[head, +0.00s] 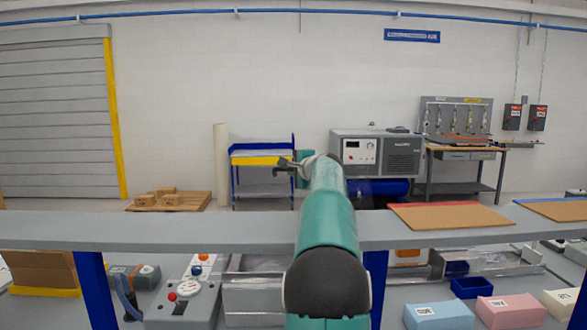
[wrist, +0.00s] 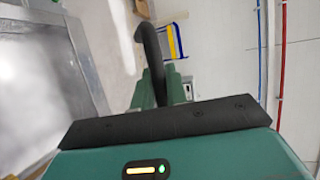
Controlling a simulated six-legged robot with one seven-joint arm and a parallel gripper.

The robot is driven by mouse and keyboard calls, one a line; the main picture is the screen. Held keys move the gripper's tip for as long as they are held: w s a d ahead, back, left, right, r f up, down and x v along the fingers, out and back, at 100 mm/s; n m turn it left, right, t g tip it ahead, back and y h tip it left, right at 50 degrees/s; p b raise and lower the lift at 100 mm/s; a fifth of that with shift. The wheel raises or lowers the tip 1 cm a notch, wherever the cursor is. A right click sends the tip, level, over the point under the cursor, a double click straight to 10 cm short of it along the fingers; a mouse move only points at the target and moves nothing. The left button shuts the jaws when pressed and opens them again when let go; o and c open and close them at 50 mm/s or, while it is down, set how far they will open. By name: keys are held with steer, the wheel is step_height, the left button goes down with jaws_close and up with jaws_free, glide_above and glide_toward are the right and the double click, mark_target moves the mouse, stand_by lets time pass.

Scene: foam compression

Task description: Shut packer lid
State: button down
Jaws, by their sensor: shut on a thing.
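My gripper (head: 296,166) is at the far end of my outstretched green arm, above the grey shelf edge in the head view. In the wrist view my gripper (wrist: 163,84) has its green fingers shut on a black curved bar (wrist: 151,45), which looks like a handle. The bar's dark end (head: 282,162) shows small in the head view; what it joins is unclear. A grey metal panel with a raised frame (wrist: 85,60) fills the left of the wrist view. I cannot tell for sure whether it is the packer lid. A grey metal box (head: 250,295) stands below the shelf, partly hidden by my arm.
The grey shelf (head: 150,230) crosses the head view on blue posts (head: 92,290). A control box with knobs (head: 185,300) stands left of my arm. Pink (head: 512,310) and other foam blocks and a blue bin (head: 471,287) lie to the right. A brown board (head: 450,216) lies on the shelf.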

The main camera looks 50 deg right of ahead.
steer(key=shift+w+d+f, duration=0.25)
steer(key=c, duration=1.4)
jaws_free()
steer(key=v, duration=1.4)
steer(key=v, duration=0.8)
steer(key=shift+s, duration=0.25)
